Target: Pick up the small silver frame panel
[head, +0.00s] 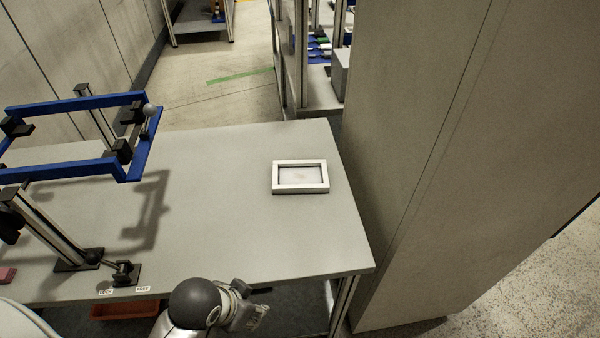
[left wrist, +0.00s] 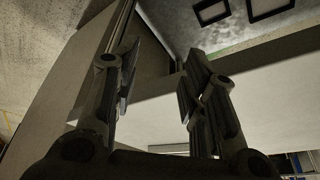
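The small silver frame panel (head: 300,188) lies flat on the right part of the grey table, a pale rectangular frame with a raised rim and a recessed middle. My left gripper (head: 247,308) is at the table's front edge, nearer to me than the panel and to its left, clearly apart from it. In the left wrist view, its two dark fingers (left wrist: 162,62) stand apart with nothing between them. I cannot make out the panel for certain in that view. My right gripper is not in view.
A blue frame fixture (head: 75,102) on metal posts stands on the table's left. The table top (head: 220,210) is clear around the panel. A tall grey cabinet (head: 440,130) stands close beside the table's right edge. A red tray (head: 125,310) sits below the front edge.

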